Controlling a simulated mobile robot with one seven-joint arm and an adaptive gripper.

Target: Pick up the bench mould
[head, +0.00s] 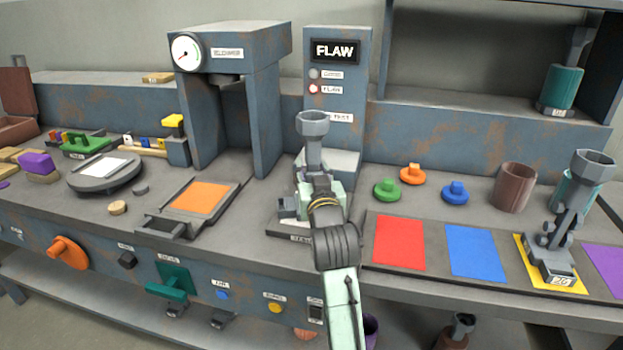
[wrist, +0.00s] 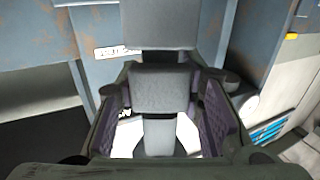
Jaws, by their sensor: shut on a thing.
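The bench mould is a grey piece with a wide cup on top (head: 312,124), in front of the tall FLAW cabinet in the head view. My gripper (head: 318,190) is around its middle and hides much of it. In the wrist view the grey body of the mould (wrist: 160,90) stands between the two purple-padded fingers of my gripper (wrist: 165,110), which is shut on it. A grey base with a partly readable label (head: 290,228) shows below my gripper. I cannot tell whether the mould is lifted clear of it.
A similar grey cup-topped piece (head: 556,255) stands on a yellow mat at right. Red (head: 399,243) and blue (head: 475,250) mats lie between. Three coloured knobbed pieces and a brown cup (head: 514,187) stand behind them. The gauge press (head: 230,100) and an orange-topped tray (head: 200,196) are at left.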

